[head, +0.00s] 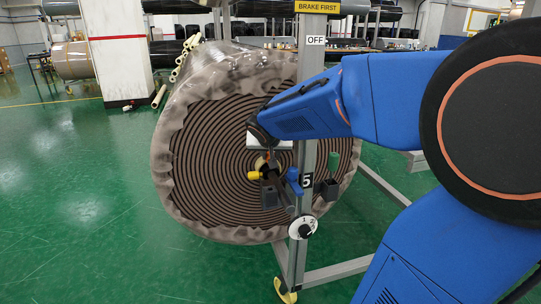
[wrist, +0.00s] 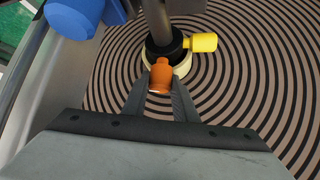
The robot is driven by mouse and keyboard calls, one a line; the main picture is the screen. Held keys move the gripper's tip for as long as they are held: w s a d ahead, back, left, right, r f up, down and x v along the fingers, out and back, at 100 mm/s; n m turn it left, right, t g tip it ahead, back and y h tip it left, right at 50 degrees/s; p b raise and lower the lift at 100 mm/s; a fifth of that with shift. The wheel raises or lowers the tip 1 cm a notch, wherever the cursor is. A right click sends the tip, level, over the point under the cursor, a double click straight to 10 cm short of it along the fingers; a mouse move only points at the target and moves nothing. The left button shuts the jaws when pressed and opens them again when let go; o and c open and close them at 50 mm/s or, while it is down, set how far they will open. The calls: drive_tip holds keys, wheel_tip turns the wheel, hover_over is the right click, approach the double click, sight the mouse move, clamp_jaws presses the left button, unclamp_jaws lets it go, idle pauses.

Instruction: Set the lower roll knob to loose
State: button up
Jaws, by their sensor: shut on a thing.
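My gripper (wrist: 160,98) is shut on an orange knob (wrist: 161,77), with one finger on each side of it. The knob sits in front of a dark shaft and collar at the roll's core. A yellow knob (wrist: 202,42) sticks out to the right of the collar, apart from my fingers; it also shows in the head view (head: 255,175). In the head view my arm covers part of the upright post, and the held knob is mostly hidden. The big wrapped roll (head: 205,150) stands behind with its spiral end facing me. I cannot read a loose mark.
The green floor at left is clear.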

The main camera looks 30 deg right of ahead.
drive_tip(key=shift+n+t+y, duration=0.3)
drive_tip(key=shift+n+y, duration=0.2)
drive_tip(key=shift+n, duration=0.2)
drive_tip(key=o, duration=1)
drive_tip(key=shift+o, duration=0.2)
drive_tip(key=v, duration=1.7)
drive_tip(key=shift+a, duration=0.2)
drive_tip(key=shift+s+r, duration=0.1)
